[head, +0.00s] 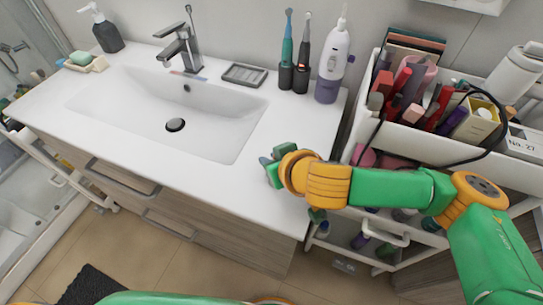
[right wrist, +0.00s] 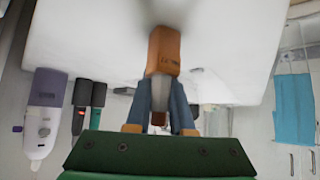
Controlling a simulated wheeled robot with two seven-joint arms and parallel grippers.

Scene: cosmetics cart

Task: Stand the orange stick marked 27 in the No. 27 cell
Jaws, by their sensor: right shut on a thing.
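My right gripper (head: 268,168) is over the front right part of the white counter, left of the cart. In the right wrist view its fingers (right wrist: 162,98) are shut on an orange stick (right wrist: 164,50) with a grey lower section. Small dark marking shows on the orange part, too blurred to read. I cannot make out the stick in the head view, where the hand hides it. A white label reading "No. 27" (head: 522,143) is on the cart's right part. The inside of its cell cannot be told clearly. My left gripper is not in view.
The white cart (head: 430,152) holds a crowded bin of cosmetics and a white cylinder (head: 515,75). A black cord loops over its front. A sink basin (head: 165,110), toothbrushes (head: 287,50) and a white-purple oral irrigator (head: 333,65) are on the counter.

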